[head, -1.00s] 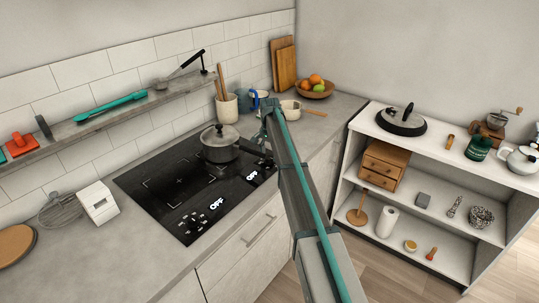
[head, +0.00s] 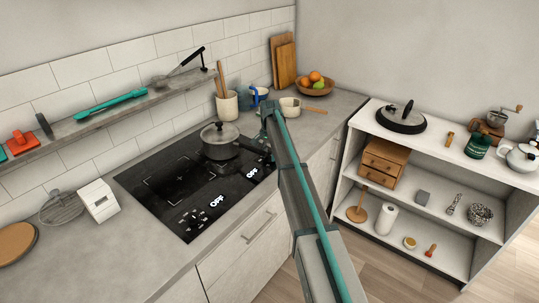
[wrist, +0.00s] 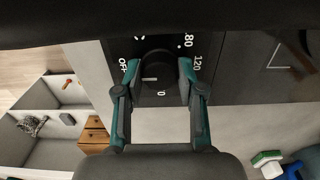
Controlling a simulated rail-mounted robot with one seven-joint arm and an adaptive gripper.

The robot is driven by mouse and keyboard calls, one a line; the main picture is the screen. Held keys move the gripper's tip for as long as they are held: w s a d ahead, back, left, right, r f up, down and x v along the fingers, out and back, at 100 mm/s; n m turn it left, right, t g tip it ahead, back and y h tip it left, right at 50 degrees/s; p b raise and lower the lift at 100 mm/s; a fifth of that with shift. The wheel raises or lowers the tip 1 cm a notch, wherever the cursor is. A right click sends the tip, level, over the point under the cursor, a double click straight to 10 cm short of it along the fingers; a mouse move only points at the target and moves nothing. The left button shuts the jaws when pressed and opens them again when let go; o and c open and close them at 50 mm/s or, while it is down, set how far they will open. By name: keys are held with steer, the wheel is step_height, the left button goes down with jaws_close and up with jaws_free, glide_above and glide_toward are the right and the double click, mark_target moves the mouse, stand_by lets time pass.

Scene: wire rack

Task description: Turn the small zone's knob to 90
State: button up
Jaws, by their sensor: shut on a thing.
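In the wrist view a round black knob (wrist: 158,66) sits on the dark panel. It has a short pale mark pointing toward the left of the picture. White markings surround it, including "OFF", "80" and "120". My gripper (wrist: 159,74) has its teal fingers on either side of the knob, shut on it. In the head view the black cooktop (head: 150,178) has white "OFF" readouts near its right edge. My arm rises in front of its right side, and the knob and fingertips cannot be made out there.
A lidded pot (head: 218,145) stands at the back of the cooktop, close to my arm. Behind it are a utensil crock (head: 227,108) and a bowl of fruit (head: 315,88). A white shelf unit (head: 440,165) stands at the right. The front-left counter is mostly clear.

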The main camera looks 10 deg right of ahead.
steer(key=shift+n, duration=0.3)
steer(key=n+b, duration=0.1)
steer(key=n, duration=0.1)
steer(key=shift+n, duration=0.3)
steer(key=n+b, duration=0.1)
steer(key=n, duration=0.2)
steer(key=shift+n, duration=0.3)
steer(key=n+b, duration=0.1)
steer(key=n, duration=0.5)
steer(key=shift+n+b, duration=0.3)
steer(key=shift+b, duration=0.05)
steer(key=n+b, duration=0.1)
steer(key=n, duration=1.2)
steer(key=shift+n, duration=0.3)
steer(key=o, duration=1.1)
